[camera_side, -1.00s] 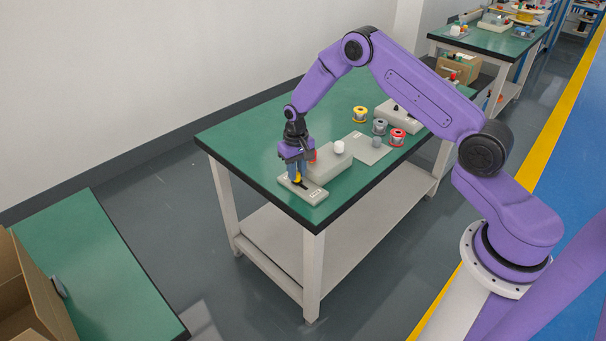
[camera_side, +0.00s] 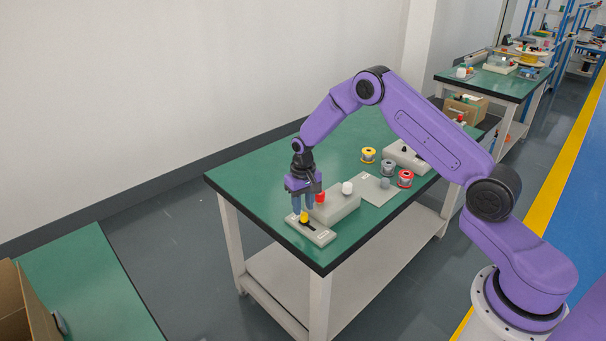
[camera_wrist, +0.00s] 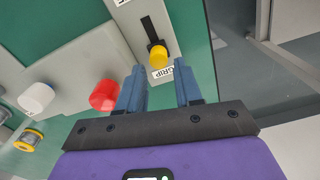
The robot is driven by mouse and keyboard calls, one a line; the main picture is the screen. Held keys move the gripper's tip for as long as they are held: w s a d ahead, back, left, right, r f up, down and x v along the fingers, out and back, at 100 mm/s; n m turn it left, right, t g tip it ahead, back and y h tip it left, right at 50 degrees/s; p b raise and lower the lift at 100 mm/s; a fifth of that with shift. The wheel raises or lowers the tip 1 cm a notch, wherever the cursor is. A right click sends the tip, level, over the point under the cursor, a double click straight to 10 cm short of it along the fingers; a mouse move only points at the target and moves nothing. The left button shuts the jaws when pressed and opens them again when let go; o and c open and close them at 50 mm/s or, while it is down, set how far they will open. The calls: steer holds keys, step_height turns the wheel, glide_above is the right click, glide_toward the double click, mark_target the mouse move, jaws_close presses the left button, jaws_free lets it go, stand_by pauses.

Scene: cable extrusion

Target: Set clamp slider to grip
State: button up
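The clamp slider is a pale block (camera_side: 318,234) with a dark slot and a yellow knob (camera_side: 304,217), at the front left corner of the green table. In the wrist view the yellow knob (camera_wrist: 158,57) sits at the slot's end beside the label GRIP (camera_wrist: 162,73). The rest of the dark slot (camera_wrist: 149,30) is clear up to the other end, whose label is cut off. My gripper (camera_side: 302,207) is just above the knob, pointing down. In the wrist view its blue fingers (camera_wrist: 158,75) are spread apart with nothing between them.
A grey box with a red button (camera_wrist: 104,95) and a white knob (camera_wrist: 36,97) stands close beside the slider. Spools, including a yellow one (camera_side: 368,155) and a red one (camera_side: 405,178), stand farther back. The green table (camera_side: 250,182) is bare at left.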

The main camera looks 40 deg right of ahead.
mark_target(303, 213)
step_height(303, 213, up, 15)
stand_by(0.3)
steer(key=shift+r, duration=0.1)
steer(key=s+a+r+n, duration=0.3)
steer(key=s+a, duration=0.3)
steer(key=s, duration=0.3)
steer(key=s+a+r+n, duration=0.4)
steer(key=s+a, duration=0.2)
steer(key=s, duration=0.3)
steer(key=s+d+n, duration=0.2)
steer(key=s+n, duration=0.2)
steer(key=s, duration=0.7)
steer(key=s+d+n, duration=0.2)
steer(key=s+n, duration=0.1)
steer(key=s, duration=0.8)
steer(key=shift+s+n, duration=0.35)
steer(key=shift+n, duration=0.05)
